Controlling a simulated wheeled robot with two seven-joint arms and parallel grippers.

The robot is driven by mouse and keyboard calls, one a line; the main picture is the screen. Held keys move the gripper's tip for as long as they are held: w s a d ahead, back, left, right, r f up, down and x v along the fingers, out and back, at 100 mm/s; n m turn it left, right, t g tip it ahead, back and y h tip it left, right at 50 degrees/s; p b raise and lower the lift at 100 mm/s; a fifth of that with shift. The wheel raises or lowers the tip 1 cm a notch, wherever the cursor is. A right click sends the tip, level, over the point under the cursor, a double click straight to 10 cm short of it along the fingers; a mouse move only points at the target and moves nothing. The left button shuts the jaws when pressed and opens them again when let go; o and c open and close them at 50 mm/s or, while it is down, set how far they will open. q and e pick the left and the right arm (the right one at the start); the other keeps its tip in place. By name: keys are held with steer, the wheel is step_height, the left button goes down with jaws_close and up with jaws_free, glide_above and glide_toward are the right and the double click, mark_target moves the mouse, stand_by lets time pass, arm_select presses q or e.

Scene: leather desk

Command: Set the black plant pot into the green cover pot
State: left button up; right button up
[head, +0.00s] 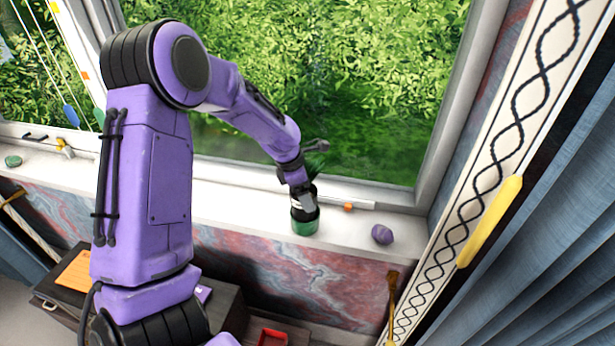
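The green cover pot (304,228) stands upright on the white window sill, right of the picture's middle. The black plant pot (314,211) shows as a dark band just above the green, with green leaves (316,163) behind the gripper. It looks at least partly inside the cover pot; how deep it sits I cannot tell. My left gripper (303,203) points down at the black pot's rim, at the mouth of the cover pot. Its fingers are small and partly hidden, so I cannot tell whether they grip the rim. My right gripper is out of view.
A purple ball-like object (381,234) lies on the sill to the right, and a small orange block (348,207) sits behind the pots. The window frame borders the sill at the back. A dark desk (232,305) with a red tray (271,337) lies below.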

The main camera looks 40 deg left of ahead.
arm_select(q)
step_height(320, 180, down, 4)
steer(key=shift+w+a+f, duration=0.1)
steer(key=shift+a+f, duration=0.05)
steer(key=shift+p, duration=0.3)
steer(key=o, duration=1.5)
steer(key=shift+f, duration=0.1)
steer(key=b+v, duration=0.1)
steer(key=v, duration=1.1)
